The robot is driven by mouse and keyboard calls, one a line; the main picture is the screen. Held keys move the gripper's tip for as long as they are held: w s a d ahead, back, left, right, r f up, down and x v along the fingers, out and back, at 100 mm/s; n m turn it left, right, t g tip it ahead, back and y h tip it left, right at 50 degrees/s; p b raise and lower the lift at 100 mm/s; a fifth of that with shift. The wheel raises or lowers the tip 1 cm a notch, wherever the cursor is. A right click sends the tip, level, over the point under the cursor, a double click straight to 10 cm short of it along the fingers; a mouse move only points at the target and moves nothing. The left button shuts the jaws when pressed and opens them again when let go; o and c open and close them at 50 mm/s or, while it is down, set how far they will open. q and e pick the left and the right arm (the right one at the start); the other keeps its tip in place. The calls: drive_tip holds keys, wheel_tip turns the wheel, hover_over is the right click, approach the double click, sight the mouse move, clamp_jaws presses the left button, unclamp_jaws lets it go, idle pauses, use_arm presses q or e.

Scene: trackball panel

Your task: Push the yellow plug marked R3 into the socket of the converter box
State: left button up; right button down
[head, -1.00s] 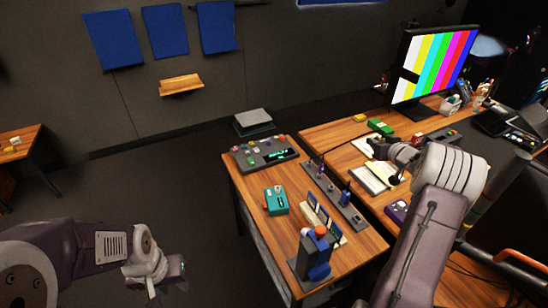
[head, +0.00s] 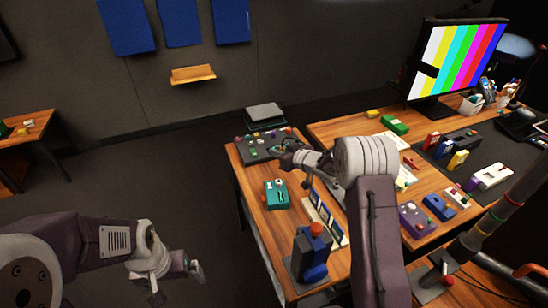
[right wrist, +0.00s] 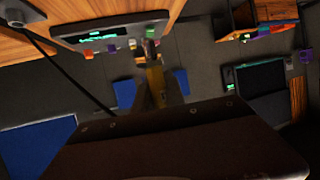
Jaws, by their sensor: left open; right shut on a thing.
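My right gripper (head: 288,162) is over the wooden desk, just behind and above a teal box (head: 277,196), which looks like the converter box. In the right wrist view the right gripper (right wrist: 154,70) is shut on a dim yellowish piece (right wrist: 155,78), which seems to be the yellow plug. Its R3 mark is not readable. The plug is hidden in the head view, and I cannot see it touching the teal box. My left gripper (head: 195,269) is open and empty over the floor at the lower left.
A grey panel (head: 268,147) with knobs and a green display stands behind the teal box. My right arm covers the desk's middle. A monitor (head: 462,60) and several small boxes stand at right.

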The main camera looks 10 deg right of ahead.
drive_tip(key=shift+s+a+f, duration=0.1)
drive_tip(key=shift+a+f, duration=0.1)
drive_tip(key=shift+a, duration=0.45)
wheel_tip(320, 180, down, 6)
drive_tip(key=b, duration=0.3)
drive_tip(key=shift+r+b, duration=0.2)
drive_tip(key=shift+b, duration=0.15)
drive_tip(key=shift+f, duration=0.1)
drive_tip(key=shift+d, duration=0.1)
drive_tip(key=shift+p, duration=0.55)
idle(0.7)
